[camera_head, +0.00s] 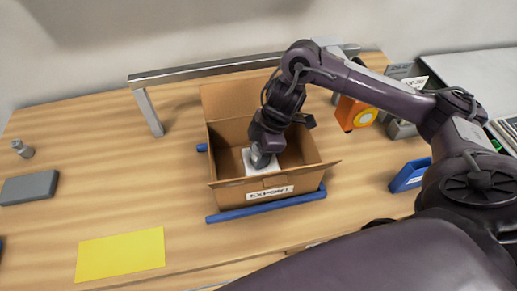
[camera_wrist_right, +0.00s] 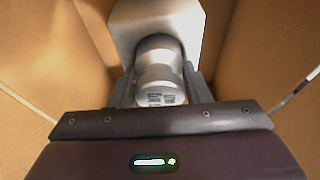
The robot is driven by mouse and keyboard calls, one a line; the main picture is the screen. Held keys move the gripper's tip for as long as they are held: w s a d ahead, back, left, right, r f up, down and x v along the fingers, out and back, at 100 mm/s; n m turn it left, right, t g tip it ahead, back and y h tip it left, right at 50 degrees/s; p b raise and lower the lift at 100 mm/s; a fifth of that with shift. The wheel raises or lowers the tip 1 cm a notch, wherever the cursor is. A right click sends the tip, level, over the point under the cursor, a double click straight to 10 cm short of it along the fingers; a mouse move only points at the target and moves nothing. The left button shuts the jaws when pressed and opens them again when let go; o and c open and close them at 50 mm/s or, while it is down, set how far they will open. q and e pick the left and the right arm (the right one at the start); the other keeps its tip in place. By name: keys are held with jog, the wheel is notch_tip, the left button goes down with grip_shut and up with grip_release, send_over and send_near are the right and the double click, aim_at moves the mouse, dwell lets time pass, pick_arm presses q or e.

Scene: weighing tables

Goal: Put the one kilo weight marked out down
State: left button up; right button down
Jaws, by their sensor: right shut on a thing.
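My right gripper (camera_head: 264,150) reaches down into an open cardboard box marked EXPORT (camera_head: 229,199) and is shut on a silver metal weight (camera_head: 259,161). In the right wrist view, the weight (camera_wrist_right: 160,68) stands between the two fingers, with small marks on its near end that I cannot read. A pale square pad (camera_wrist_right: 187,20) lies below and beyond the weight on the box floor. I cannot tell whether the weight touches the pad. My left gripper is not in view.
Another small metal weight (camera_head: 22,149) and a grey block (camera_head: 29,188) stand at the left, with a yellow sheet (camera_head: 120,254) in front. Blue rails (camera_head: 265,207) edge the box. A metal bar frame (camera_head: 205,70) spans behind. An orange item (camera_head: 349,113) and blue bin (camera_head: 410,176) are right.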

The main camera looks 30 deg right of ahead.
jog(key=shift+f, duration=0.1)
jog(key=c, duration=0.8)
grip_release()
jog(key=shift+o, duration=0.2)
jog(key=shift+r, duration=0.25)
jog(key=p+v, duration=0.3)
jog(key=v, duration=0.9)
jog(key=shift+p, duration=0.4)
jog(key=shift+r, duration=0.1)
